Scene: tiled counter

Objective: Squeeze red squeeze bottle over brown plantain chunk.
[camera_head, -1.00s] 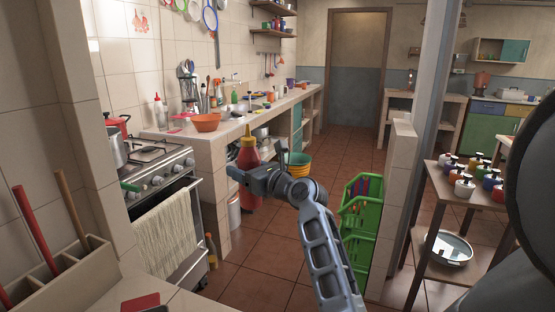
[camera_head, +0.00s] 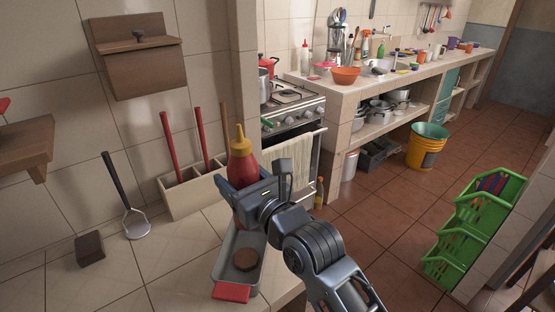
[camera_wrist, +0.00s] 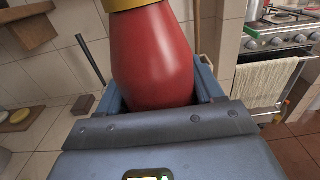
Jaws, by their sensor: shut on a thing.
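The red squeeze bottle (camera_head: 243,168) has a yellow cap and nozzle and is upright, nozzle up. My gripper (camera_head: 242,190) is shut around its body; the wrist view shows the red body (camera_wrist: 152,58) between the fingers (camera_wrist: 160,92). The brown plantain chunk (camera_head: 246,259) is a round, dark brown piece in a grey tray (camera_head: 222,262) with a red end, on the tiled counter. In the head view the bottle appears beyond the chunk, toward the tray's far end. Its lower part is partly hidden by my gripper, and I cannot tell its height above the tray.
A divided holder (camera_head: 190,194) with red-handled tools stands against the wall behind. The stove (camera_head: 300,112) is beyond. The counter front left is clear.

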